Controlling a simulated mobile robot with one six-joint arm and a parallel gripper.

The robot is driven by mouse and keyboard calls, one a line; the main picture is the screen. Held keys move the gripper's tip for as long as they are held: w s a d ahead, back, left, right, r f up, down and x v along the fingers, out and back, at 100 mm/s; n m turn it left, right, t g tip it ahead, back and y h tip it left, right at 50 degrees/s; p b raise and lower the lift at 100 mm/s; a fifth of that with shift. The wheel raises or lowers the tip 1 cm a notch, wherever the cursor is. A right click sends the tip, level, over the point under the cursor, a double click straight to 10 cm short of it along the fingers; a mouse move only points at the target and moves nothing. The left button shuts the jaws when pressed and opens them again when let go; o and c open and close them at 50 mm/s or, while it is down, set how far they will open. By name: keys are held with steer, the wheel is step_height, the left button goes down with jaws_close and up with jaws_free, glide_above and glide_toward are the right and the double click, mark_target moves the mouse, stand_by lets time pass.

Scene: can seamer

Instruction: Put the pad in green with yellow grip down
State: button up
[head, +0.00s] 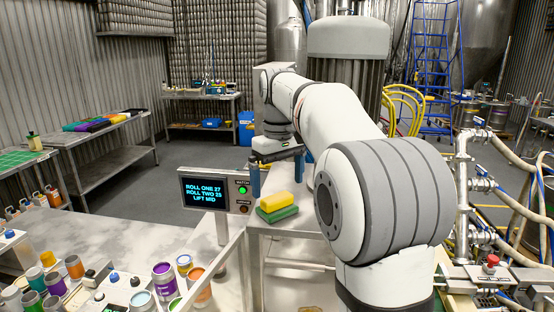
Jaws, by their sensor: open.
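The pad (277,214) rests on the metal bench, a green slab at the bottom with a yellow block, its grip (280,201), on top. My gripper (278,177) hangs in the air behind and above the pad, pointing down. Its two dark blue fingers are spread wide apart with nothing between them. The pad is clear of the fingers. My arm reaches in from the right and hides part of the bench beyond the pad.
A display panel (217,192) with buttons stands on a post just left of the pad. Several open paint-coloured cans (164,276) crowd the front-left table. Pipes and hoses (466,190) fill the right side. Bare pale tabletop (110,235) lies left of the panel.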

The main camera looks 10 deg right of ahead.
mark_target(278, 197)
step_height(278, 197, up, 7)
steer(key=s+f+m+t, duration=0.2)
steer(key=s+f, duration=0.8)
steer(key=s, duration=0.3)
steer(key=s+f+m+t, duration=0.2)
steer(key=s+f, duration=0.9)
steer(key=s, duration=0.2)
steer(key=shift+s+a, duration=0.15)
steer(key=shift+a, duration=0.2)
step_height(278, 197, down, 6)
steer(key=b, duration=0.4)
steer(key=shift+f+g+b, duration=0.15)
steer(key=shift+g+b, duration=0.15)
steer(key=shift+b, duration=0.1)
steer(key=shift+c, duration=0.3)
